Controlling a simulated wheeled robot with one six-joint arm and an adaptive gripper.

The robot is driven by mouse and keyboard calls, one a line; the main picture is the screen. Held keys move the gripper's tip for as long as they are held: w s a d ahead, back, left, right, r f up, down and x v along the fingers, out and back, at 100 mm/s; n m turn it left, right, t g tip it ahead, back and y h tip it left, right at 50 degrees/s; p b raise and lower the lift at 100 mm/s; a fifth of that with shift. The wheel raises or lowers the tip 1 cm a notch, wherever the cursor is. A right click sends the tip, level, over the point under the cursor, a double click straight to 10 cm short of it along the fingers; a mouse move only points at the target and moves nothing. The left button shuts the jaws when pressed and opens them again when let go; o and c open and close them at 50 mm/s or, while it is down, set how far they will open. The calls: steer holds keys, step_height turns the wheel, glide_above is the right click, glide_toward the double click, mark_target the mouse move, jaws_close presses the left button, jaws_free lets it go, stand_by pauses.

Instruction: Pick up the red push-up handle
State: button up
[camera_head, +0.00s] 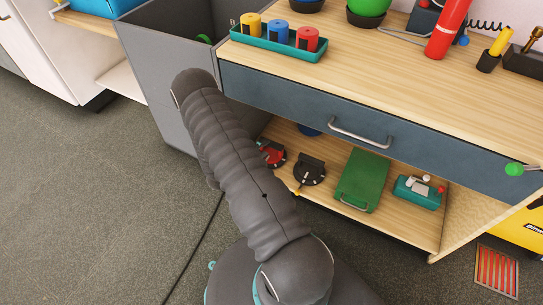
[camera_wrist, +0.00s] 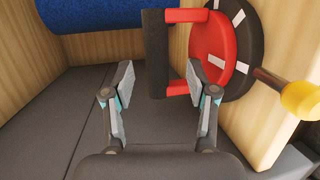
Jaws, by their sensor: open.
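The red push-up handle (camera_wrist: 210,48) is in the wrist view, top centre to right. It has a black grip bar (camera_wrist: 156,50), a red frame and a round black base with white marks. In the head view the red push-up handle (camera_head: 272,153) shows on the lower shelf, partly hidden by my arm. My gripper (camera_wrist: 161,68) is open and empty, its fingertips pointing toward the handle. The grip bar appears beyond and between the fingertips; I cannot tell the exact gap. My gripper is hidden in the head view.
A blue roll (camera_wrist: 115,14) lies behind, at the wrist view's upper left. A yellow knob on a rod (camera_wrist: 302,98) sticks out at right. On the lower shelf stand a black disc-shaped object (camera_head: 309,170), a green case (camera_head: 363,180) and a teal box (camera_head: 420,194). A drawer front (camera_head: 300,110) is above.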

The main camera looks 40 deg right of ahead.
mark_target(271, 143)
steer(key=shift+x, duration=2.3)
steer(key=shift+w+r, duration=0.1)
steer(key=shift+r, duration=0.05)
jaws_close()
steer(key=shift+r, duration=0.1)
